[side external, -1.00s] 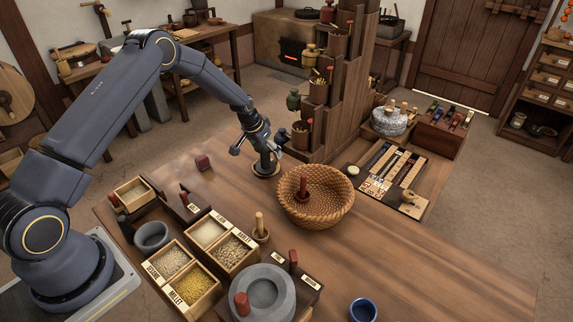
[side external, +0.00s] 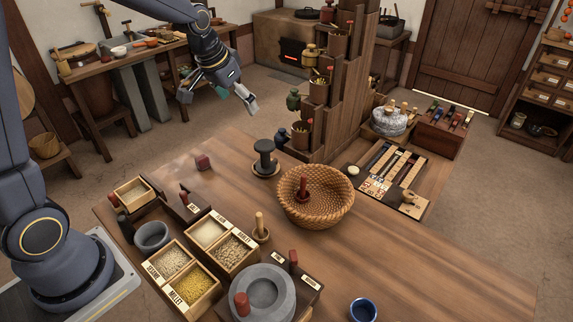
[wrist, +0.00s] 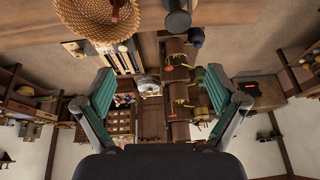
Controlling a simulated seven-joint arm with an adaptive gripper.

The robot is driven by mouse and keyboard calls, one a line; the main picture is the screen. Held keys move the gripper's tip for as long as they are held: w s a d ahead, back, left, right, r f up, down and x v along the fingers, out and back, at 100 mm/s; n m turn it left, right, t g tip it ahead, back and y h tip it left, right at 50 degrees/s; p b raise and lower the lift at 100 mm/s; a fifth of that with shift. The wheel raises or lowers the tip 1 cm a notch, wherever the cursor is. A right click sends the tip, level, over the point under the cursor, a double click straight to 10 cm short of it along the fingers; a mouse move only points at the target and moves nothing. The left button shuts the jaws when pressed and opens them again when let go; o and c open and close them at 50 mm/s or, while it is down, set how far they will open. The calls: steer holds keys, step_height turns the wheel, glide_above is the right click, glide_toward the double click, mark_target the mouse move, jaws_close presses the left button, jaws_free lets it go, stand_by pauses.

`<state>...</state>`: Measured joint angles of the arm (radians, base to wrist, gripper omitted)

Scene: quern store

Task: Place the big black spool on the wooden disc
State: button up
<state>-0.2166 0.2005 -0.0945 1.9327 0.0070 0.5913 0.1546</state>
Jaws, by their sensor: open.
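The big black spool (side external: 264,155) stands upright on the wooden disc (side external: 264,171), near the far edge of the table. The disc's light rim shows around the spool's base. The spool also shows at the top of the wrist view (wrist: 177,20). My gripper (side external: 218,98) is raised up and to the left of the spool, well clear of it. In the wrist view my gripper (wrist: 163,88) has its two green-padded fingers spread wide, with nothing between them.
A woven basket (side external: 316,205) holding a dark red piece sits right of the spool. A stepped wooden tower (side external: 343,90) with hanging pots rises behind. Grain boxes (side external: 197,265), a stone quern (side external: 262,292) and a blue cup (side external: 363,309) occupy the front.

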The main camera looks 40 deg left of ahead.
steer(key=s+d+r, duration=0.1)
steer(key=s+r, duration=0.1)
steer(key=s, duration=0.6)
steer(key=s+d+r, duration=0.2)
steer(key=s, duration=0.6)
steer(key=s+d+r, duration=0.2)
steer(key=s, duration=0.6)
steer(key=shift+d+t, duration=0.25)
steer(key=shift+t, duration=0.15)
